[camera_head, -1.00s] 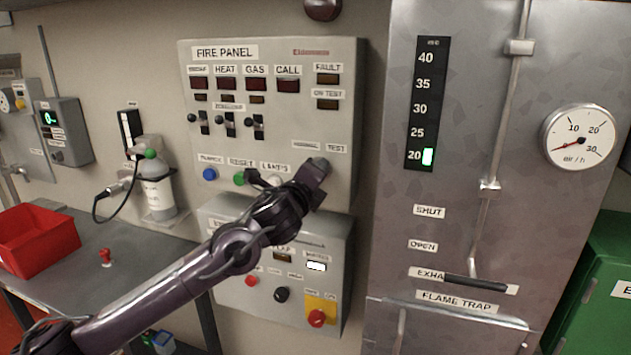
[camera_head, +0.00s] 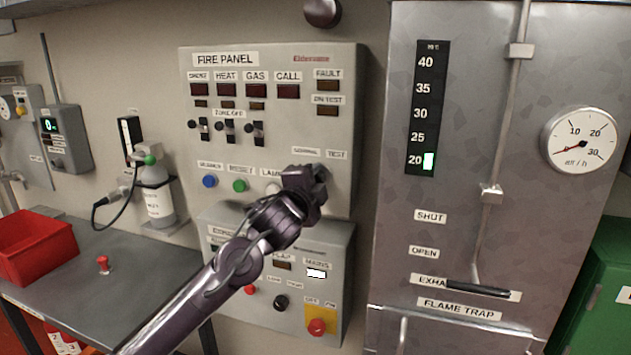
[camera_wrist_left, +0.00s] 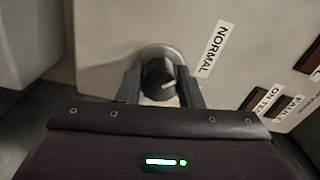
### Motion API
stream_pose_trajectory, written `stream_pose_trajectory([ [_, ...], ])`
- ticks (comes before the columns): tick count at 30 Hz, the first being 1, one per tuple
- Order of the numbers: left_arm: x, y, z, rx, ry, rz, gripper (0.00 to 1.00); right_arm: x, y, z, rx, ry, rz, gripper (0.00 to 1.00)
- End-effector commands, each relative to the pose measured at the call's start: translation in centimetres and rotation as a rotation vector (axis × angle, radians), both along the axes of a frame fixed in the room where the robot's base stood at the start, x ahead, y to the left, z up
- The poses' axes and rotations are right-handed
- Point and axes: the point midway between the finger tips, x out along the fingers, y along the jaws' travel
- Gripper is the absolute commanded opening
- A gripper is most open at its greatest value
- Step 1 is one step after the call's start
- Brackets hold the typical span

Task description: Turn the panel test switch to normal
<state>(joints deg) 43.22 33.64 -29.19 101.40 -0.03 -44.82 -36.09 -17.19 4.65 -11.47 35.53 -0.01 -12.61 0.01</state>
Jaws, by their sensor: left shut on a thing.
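The fire panel (camera_head: 345,110) is a grey box on the wall. My left gripper (camera_wrist_left: 160,90) is shut on the knob, one finger on each side. In the head view my left gripper (camera_head: 318,172) is at the panel's lower right, below the NORMAL and TEST labels, and hides the knob. My right gripper is out of view.
A second grey box (camera_head: 340,265) with a red knob on yellow hangs just below the panel. A metal cabinet (camera_head: 570,60) stands to the right. A red bin (camera_head: 35,240) sits on the bench at left. A gas bottle (camera_head: 158,200) stands by the wall.

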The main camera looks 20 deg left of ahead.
Motion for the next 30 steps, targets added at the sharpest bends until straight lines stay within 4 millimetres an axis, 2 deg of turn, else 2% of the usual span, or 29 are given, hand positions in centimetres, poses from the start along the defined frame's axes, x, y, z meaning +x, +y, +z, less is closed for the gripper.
stream_pose_trajectory([
  [17,0.02,-0.03,-0.2,-0.028,0.004,0.0,0.1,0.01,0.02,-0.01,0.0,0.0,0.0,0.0],
  [18,0.02,-0.03,-0.2,-0.028,0.004,0.0,0.38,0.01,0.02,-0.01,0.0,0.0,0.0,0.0],
  [21,0.01,-0.02,-0.16,-0.028,0.004,0.0,0.51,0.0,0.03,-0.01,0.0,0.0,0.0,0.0],
  [22,0.01,-0.02,-0.14,-0.028,0.003,0.0,0.54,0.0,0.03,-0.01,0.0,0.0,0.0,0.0],
  [30,-0.08,0.0,-0.07,-0.028,0.002,0.0,0.54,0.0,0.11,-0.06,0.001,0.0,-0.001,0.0],
])
